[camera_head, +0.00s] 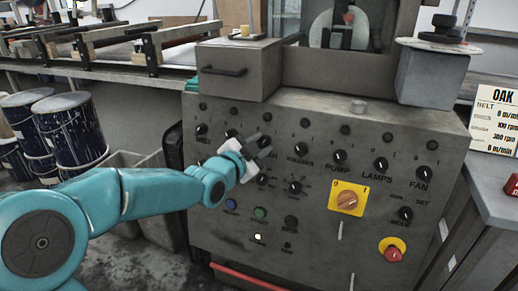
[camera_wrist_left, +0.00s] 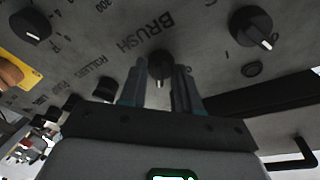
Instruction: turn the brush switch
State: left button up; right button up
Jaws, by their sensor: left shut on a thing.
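My left gripper (camera_head: 262,148) reaches from the left to the upper left part of the grey control panel (camera_head: 330,128). In the left wrist view its two fingers (camera_wrist_left: 160,92) stand on either side of a black knob, the brush switch (camera_wrist_left: 160,66), and are shut on it. The word BRUSH is printed beside this knob, and the knob's white mark points toward the gripper in that view. In the head view the gripper hides the brush switch. My right gripper is not in view.
Other black knobs sit close by, among them the pump knob (camera_head: 340,156), lamps knob (camera_head: 381,165) and fan knob (camera_head: 423,173). Lower right are an orange rotary switch (camera_head: 347,200) on a yellow plate and a red button (camera_head: 393,254). Blue drums (camera_head: 70,130) stand at the left.

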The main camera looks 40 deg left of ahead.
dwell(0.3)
pick_arm(q)
jog(key=o, duration=1.1)
jog(key=shift+c, duration=0.2)
jog(key=s+d+r+p, duration=0.1)
jog(key=s+p, duration=0.1)
jog(key=s, duration=1.4)
jog(key=shift+d+r+p, duration=0.15)
jog(key=shift+r+p, duration=0.1)
jog(key=shift+p, duration=0.1)
jog(key=shift+s, duration=0.1)
